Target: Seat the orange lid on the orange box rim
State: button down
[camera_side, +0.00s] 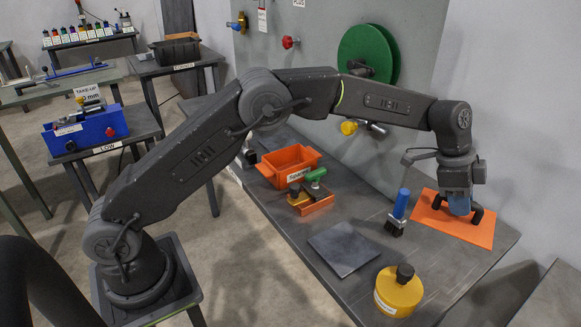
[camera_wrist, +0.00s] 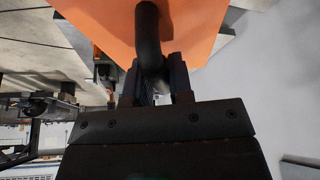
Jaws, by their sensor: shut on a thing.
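The orange lid (camera_side: 478,232) is a flat plate with a black arched handle, at the right end of the grey bench in the side view. My gripper (camera_side: 461,208) points down over it and is shut on the handle. In the wrist view the handle (camera_wrist: 149,35) runs down between my fingers (camera_wrist: 157,85), with the lid's orange face (camera_wrist: 200,30) behind it. I cannot tell whether the lid rests on the bench or hangs just above it. The orange box (camera_side: 284,172), open-topped with a white label, stands toward the bench's far left, well apart from the lid.
A blue-handled brush (camera_side: 400,208) stands just left of the lid. A yellow oil can (camera_side: 398,292) and a dark square plate (camera_side: 344,248) lie nearer the front. A small orange tray (camera_side: 316,206) with a green-handled tool sits beside the box. A grey panel with a green pulley (camera_side: 366,52) rises behind.

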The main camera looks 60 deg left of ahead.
jog(key=s+a+n+t+y, duration=0.1)
jog(key=s+a+n, duration=0.2)
jog(key=a, duration=0.6)
jog(key=s+a+n+t+y, duration=0.1)
jog(key=s+a+n, duration=0.3)
jog(key=a, duration=0.5)
jog(key=s+a+n+t+y, duration=0.1)
jog(key=s+a+n, duration=0.2)
jog(key=a, duration=0.6)
jog(key=w+a+f+n, duration=0.1)
jog(key=a+f, duration=0.1)
jog(key=a, duration=1)
jog(key=w+a+f+n+y, duration=0.1)
jog(key=w+a+f+n, duration=0.1)
jog(key=a, duration=0.9)
jog(key=shift+a+n, duration=0.3)
jog(key=shift+a, duration=0.05)
jog(key=shift+f, duration=0.1)
jog(key=shift+f, duration=1.95)
jog(key=shift+f, duration=1.25)
